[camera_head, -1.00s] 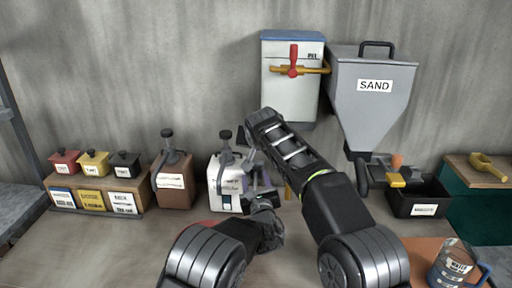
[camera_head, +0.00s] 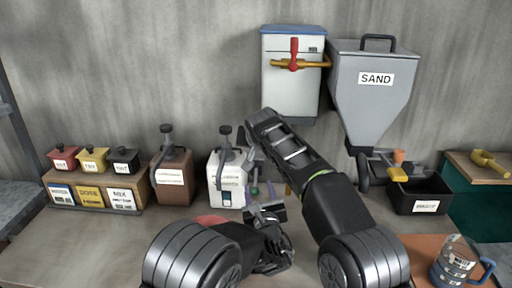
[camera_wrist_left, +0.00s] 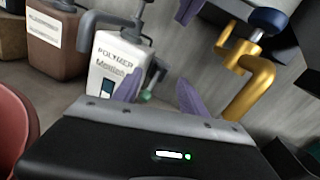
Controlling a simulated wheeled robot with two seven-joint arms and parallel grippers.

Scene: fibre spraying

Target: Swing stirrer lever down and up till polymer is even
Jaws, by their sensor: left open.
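The white polymer container (camera_head: 229,181) stands on the bench, with a dark pump head on top. It also shows in the left wrist view (camera_wrist_left: 112,62). A grey bent lever (camera_wrist_left: 157,72) is at its right side, near a small green end (camera_wrist_left: 145,95). My left gripper (camera_head: 263,191) is just right of the container, its purple fingers apart. In the left wrist view those fingers (camera_wrist_left: 160,95) are spread with nothing clearly between them; the lever's end is beyond them. My right arm crosses the middle; its gripper does not show.
A brown container (camera_head: 172,180) and small labelled bins (camera_head: 92,197) stand to the left. A gold pipe (camera_wrist_left: 254,85) is close on the right of the left fingers. The sand hopper (camera_head: 372,85), black tray (camera_head: 420,195) and glass jug (camera_head: 455,262) are right.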

